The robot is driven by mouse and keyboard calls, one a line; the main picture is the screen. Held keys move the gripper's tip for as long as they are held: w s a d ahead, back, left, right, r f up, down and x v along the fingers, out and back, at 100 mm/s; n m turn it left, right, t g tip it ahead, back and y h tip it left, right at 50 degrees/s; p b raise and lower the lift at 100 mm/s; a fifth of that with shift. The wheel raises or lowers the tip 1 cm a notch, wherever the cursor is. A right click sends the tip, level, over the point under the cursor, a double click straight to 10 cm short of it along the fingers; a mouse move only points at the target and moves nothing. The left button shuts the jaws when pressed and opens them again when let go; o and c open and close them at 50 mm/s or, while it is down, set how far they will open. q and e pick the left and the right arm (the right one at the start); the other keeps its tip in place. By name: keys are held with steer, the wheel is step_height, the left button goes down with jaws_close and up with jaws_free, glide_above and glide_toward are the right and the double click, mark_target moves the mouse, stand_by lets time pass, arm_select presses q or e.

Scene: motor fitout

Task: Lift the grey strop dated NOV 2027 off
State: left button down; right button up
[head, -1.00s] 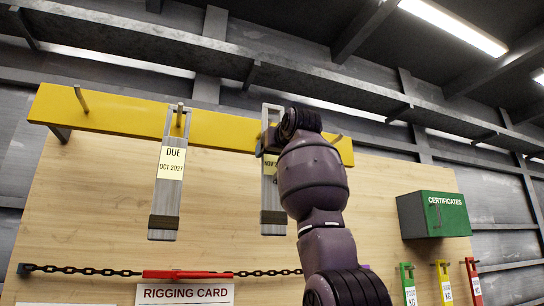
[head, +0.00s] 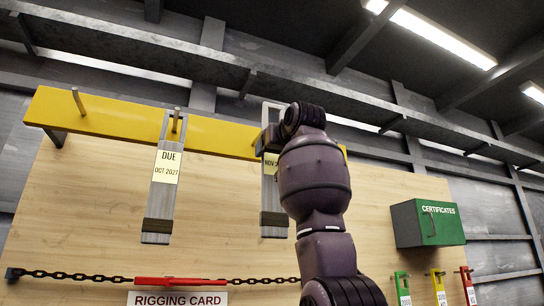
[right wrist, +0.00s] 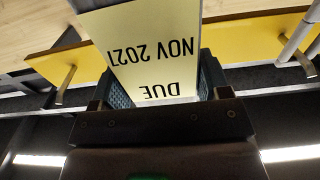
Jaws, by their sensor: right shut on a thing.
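The grey strop dated NOV 2027 (head: 272,192) hangs upright in front of the yellow rail in the head view. Its top loop stands above the rail's upper edge. My right gripper (head: 267,141) is shut on it at its yellow label, which partly hides the date there. In the right wrist view the label (right wrist: 150,50) reads NOV 2027 upside down, between the fingers (right wrist: 165,82). My left gripper is not in view.
The yellow rail (head: 90,113) has a bare peg (head: 78,101) at left. A grey strop dated OCT 2027 (head: 160,200) hangs on another peg. A green certificates box (head: 408,226) and coloured tags are at right. A chain (head: 75,275) runs below.

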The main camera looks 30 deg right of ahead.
steer(key=shift+s+a+b, duration=0.1)
steer(key=shift+s+b, duration=0.4)
steer(key=shift+s, duration=0.95)
steer(key=shift+r, duration=0.1)
